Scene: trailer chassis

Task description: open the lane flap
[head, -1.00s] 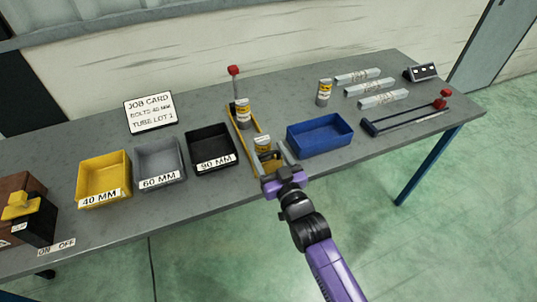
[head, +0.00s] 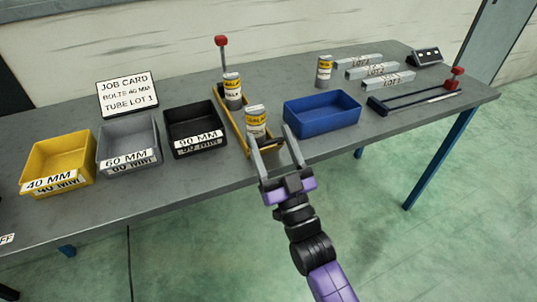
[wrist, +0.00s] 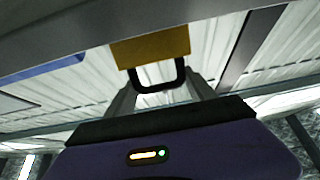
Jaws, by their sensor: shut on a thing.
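The yellow lane (head: 232,117) runs front to back on the bench and holds two white-and-yellow cans, one at its front end (head: 257,122) and one farther back (head: 232,92). My gripper (head: 275,148) is at the lane's front end by the bench edge, its two grey fingers spaced apart. In the wrist view a yellow plate, apparently the lane flap (wrist: 150,46), carries a black loop handle (wrist: 158,86). The handle lies between my fingers, which are shut on it. In the head view the flap and handle are hard to make out, and I cannot tell the flap's angle.
A blue bin (head: 322,120) stands close to the right of the lane, a black 90 MM bin (head: 195,122) close to the left. A red-knobbed post (head: 221,42) rises at the lane's back. Another can (head: 324,70) stands behind the blue bin. Open floor lies in front.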

